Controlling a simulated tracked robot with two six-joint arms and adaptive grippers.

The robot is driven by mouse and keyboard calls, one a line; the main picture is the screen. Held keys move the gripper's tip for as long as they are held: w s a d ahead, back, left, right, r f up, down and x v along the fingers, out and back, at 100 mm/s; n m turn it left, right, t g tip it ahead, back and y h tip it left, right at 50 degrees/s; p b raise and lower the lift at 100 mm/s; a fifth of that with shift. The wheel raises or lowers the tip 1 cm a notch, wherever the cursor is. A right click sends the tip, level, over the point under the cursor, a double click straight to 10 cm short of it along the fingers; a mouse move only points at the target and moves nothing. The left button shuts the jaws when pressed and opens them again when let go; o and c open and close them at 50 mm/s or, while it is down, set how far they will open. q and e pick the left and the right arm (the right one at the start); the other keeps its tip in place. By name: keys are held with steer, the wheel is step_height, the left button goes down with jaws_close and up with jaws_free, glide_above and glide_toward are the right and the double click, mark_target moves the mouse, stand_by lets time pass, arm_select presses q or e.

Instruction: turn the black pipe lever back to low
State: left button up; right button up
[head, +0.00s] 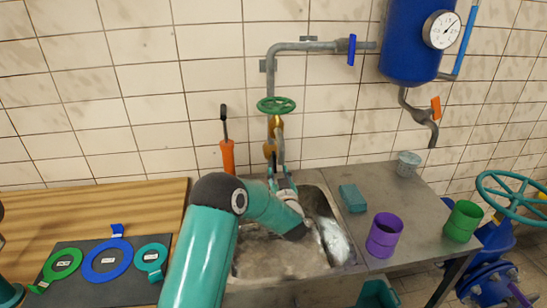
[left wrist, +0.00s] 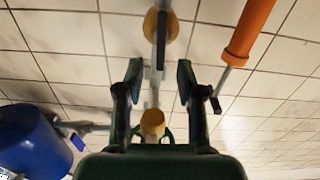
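In the left wrist view, which looks upside down, a dark narrow lever (left wrist: 161,52) lies along the grey pipe (left wrist: 154,97), by a brass fitting (left wrist: 161,26). My left gripper (left wrist: 158,75) is open, with one finger on each side of the lever and pipe in the picture; I cannot tell whether they touch. In the head view my left gripper (head: 281,170) is over the sink in front of the wall pipe (head: 279,150), below the green handwheel (head: 276,105). The lever is too small to make out there. My right gripper is not in view.
An orange tool (head: 228,157) with a dark tip stands left of the pipe. The sink (head: 290,258) is below my arm. A teal block (head: 353,198), purple cup (head: 384,235) and green cup (head: 462,221) stand to the right. Colored rings lie on a dark mat (head: 118,287) at left.

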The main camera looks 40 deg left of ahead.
mark_target(275, 163)
arm_select(q)
steer(key=p+x, duration=0.1)
steer(key=x, duration=0.6)
steer(key=shift+a+p, duration=0.1)
steer(key=shift+p, duration=0.2)
jaws_close()
steer(key=shift+f+b, duration=0.2)
steer(key=shift+b, duration=0.8)
steer(key=shift+r, duration=0.2)
